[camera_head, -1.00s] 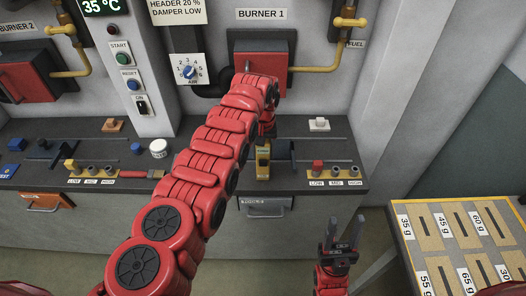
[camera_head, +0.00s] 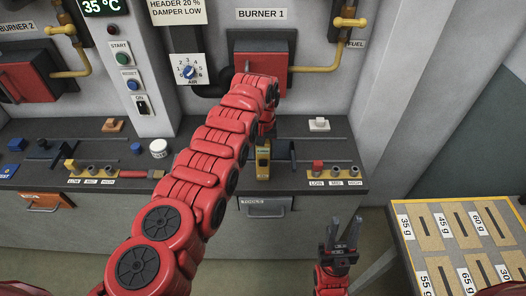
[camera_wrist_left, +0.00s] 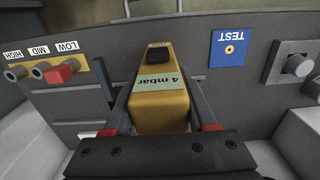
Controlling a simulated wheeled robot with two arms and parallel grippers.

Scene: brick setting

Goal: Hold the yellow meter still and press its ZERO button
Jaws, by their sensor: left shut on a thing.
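The yellow meter (camera_head: 263,166) stands on the dark bench in front of burner 1. In the left wrist view the meter (camera_wrist_left: 160,112) lies between the fingers of my left gripper (camera_wrist_left: 160,88), which is shut on it. Its face reads "4 mbar", and a black button-like block (camera_wrist_left: 158,53) sits at its far end. I see no readable ZERO label. In the head view my left arm hides much of that gripper. My right gripper (camera_head: 343,234) is open and empty, fingers up, in front of the bench and below its front edge.
A strip with LOW, MID and HIGH ports (camera_head: 335,171) holds a red plug (camera_head: 317,166) right of the meter. A blue TEST plate (camera_wrist_left: 229,48) shows in the wrist view. A table of weight slots (camera_head: 450,240) stands at lower right.

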